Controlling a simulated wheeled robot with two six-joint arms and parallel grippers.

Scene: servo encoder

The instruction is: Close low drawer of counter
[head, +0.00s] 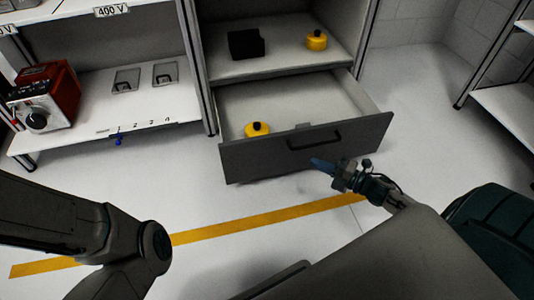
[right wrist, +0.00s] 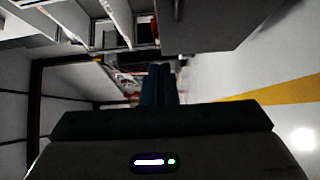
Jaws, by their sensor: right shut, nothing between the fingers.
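The low drawer (head: 310,144) of the counter is pulled out. It has a dark grey front with a black bar handle (head: 314,141). A yellow round object with a black top (head: 257,129) sits inside it near the front left. My right gripper (head: 318,164) is just in front of the drawer front, below the handle, with its blue fingers together and empty. In the right wrist view its fingers (right wrist: 158,85) show side by side, and a dark panel is above them. I cannot tell if the fingertips touch the drawer. My left gripper is out of view; only my left arm shows.
The shelf (head: 280,66) above the drawer holds a black box (head: 246,44) and another yellow object (head: 316,40). A workbench (head: 180,110) with a red device (head: 45,97) stands at the left. A white rack (head: 510,105) stands at the right. The floor before the drawer is clear, with a yellow line (head: 265,218).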

